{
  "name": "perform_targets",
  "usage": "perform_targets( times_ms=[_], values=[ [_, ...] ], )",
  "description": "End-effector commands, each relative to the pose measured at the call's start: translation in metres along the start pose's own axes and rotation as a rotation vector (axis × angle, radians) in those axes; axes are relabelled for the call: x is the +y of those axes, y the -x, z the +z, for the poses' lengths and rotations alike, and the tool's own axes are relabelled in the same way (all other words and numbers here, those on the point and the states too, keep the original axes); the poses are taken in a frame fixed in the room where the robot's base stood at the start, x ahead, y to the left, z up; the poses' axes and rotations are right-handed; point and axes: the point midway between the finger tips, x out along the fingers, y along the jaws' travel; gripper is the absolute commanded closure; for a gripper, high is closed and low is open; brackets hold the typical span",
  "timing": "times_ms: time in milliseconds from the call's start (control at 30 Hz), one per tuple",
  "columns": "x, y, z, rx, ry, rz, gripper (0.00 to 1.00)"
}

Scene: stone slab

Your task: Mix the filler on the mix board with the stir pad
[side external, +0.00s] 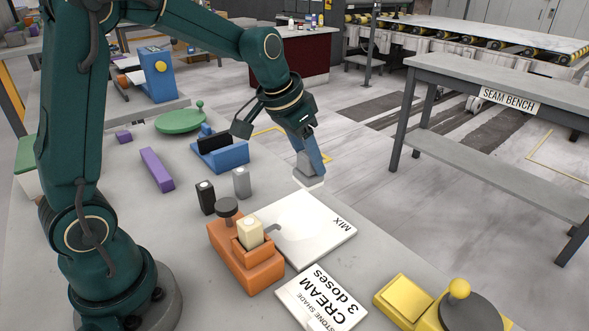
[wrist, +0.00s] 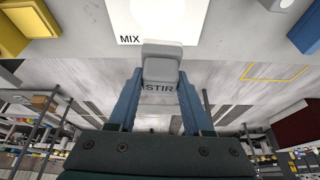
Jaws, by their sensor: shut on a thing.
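The stir pad (wrist: 162,66) is a grey block labelled STIR. My gripper (wrist: 160,92) is shut on it, one blue finger on each side. In the side view the stir pad (side external: 309,181) hangs from my gripper (side external: 311,160) by the board's far corner; I cannot tell its exact height. A pale bright patch shows on the board in the wrist view; I cannot tell whether it is filler.
An orange dispenser (side external: 240,262) with a cream cartridge stands against the board's left side. A CREAM 3 doses card (side external: 320,302) lies in front. A yellow block (side external: 403,298) is at front right. Black (side external: 205,198) and grey (side external: 241,182) cartridges and a blue holder (side external: 222,158) stand behind.

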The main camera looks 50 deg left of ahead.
Motion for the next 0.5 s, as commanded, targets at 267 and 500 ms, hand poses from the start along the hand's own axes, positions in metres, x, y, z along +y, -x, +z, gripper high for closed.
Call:
perform_targets(
  times_ms=[267,500],
  values=[
    [-0.026,-0.007,0.008,-0.010,0.080,-0.020,0.95],
    [-0.025,-0.028,0.018,-0.013,0.079,-0.020,0.95]
  ],
)
